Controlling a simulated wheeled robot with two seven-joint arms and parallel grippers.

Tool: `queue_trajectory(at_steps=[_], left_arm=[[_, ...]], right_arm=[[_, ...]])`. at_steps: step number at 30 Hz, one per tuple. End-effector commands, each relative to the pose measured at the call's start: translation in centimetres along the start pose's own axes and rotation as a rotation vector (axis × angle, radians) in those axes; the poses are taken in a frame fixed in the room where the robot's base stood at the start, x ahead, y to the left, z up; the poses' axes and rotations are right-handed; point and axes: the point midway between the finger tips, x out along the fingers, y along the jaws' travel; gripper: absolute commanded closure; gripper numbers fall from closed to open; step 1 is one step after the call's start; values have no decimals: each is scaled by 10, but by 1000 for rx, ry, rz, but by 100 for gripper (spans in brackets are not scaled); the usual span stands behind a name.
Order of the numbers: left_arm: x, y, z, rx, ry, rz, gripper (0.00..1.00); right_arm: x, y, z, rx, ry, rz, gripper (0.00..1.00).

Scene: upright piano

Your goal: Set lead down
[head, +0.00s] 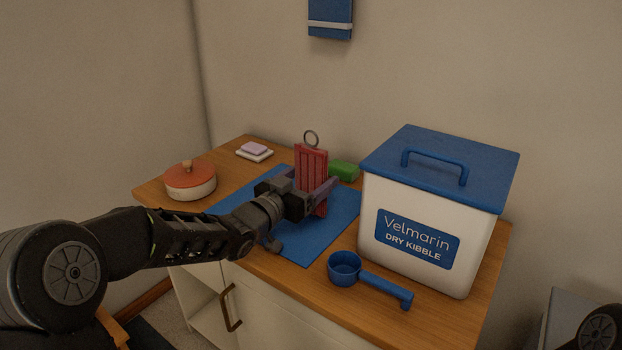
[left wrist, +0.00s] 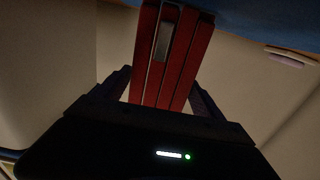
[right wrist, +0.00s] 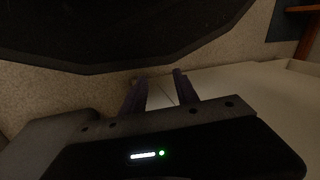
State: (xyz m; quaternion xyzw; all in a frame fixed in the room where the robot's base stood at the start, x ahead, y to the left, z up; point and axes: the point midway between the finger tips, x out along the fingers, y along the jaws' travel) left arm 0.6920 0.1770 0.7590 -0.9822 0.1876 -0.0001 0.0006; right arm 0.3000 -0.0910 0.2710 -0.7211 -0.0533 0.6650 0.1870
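The lead is a red, strap-like folded bundle (head: 312,165) with a metal ring on top, upright over the blue mat (head: 300,247). My left gripper (head: 318,192) is shut on it, with a finger on either side. In the left wrist view the red lead (left wrist: 170,60) fills the space between the fingers, and blue shows beyond its far end. I cannot tell whether its lower end touches the mat. My right gripper (right wrist: 160,88) is empty in the right wrist view, its fingers apart, away from the lead.
A kibble bin (head: 428,225) with a blue lid stands right of the mat, a blue scoop (head: 372,278) in front of it. A green block (head: 344,171) is behind the lead. A red-lidded pot (head: 190,183) and a small pale stack (head: 254,151) stand left.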

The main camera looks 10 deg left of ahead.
Motion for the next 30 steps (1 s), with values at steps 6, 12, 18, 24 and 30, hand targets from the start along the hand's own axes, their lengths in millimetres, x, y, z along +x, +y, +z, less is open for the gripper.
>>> queue_trajectory(at_steps=[6,12,18,24,30], left_arm=[[0,0,0,0,0,0,8],[0,0,-1,0,0,0,8],[-10,-1,-4,0,-1,-1,8],[-45,-1,-6,0,-1,-3,8],[-88,-1,-5,-2,-1,-3,8]], right_arm=[[0,0,0,0,0,0,64],[-1,0,0,0,0,0,64],[-6,-2,0,0,-3,0,64],[-12,-4,1,-1,-6,0,64],[-19,-7,3,-3,-10,-2,64]])
